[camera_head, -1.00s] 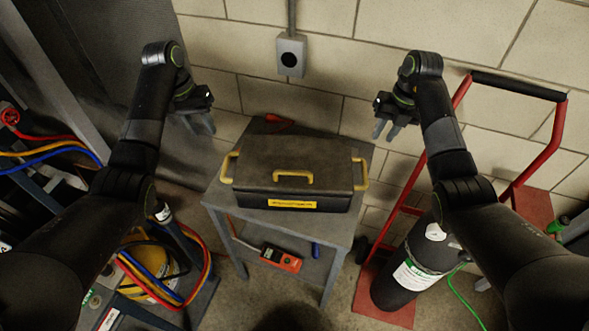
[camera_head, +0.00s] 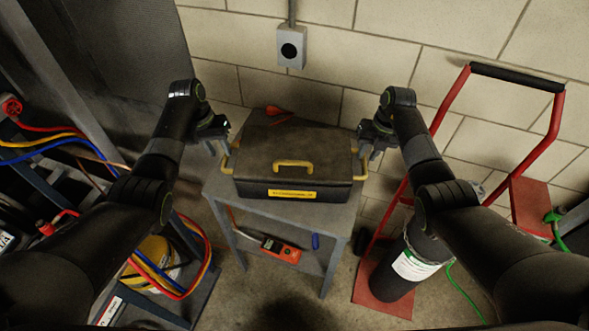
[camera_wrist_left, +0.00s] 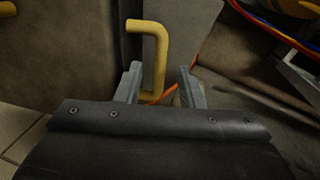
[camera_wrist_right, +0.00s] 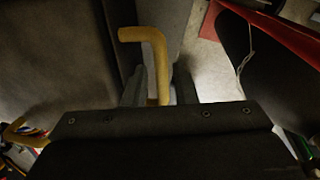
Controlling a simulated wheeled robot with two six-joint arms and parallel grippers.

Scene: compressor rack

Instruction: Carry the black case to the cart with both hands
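The black case (camera_head: 293,163), with yellow handles and a yellow label, sits flat on a small grey table (camera_head: 336,226). My left gripper (camera_head: 221,148) is at its left end. In the left wrist view the left yellow handle (camera_wrist_left: 152,45) passes between the open fingers (camera_wrist_left: 160,88). My right gripper (camera_head: 370,155) is at the right end. I cannot tell which thing is the cart.
A red hand truck (camera_head: 440,118) with a black cylinder (camera_head: 408,268) stands to the right. An orange device (camera_head: 281,250) lies on the table's lower shelf. Hoses and a yellow container (camera_head: 152,262) are at the lower left. A block wall (camera_head: 330,45) is behind the table.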

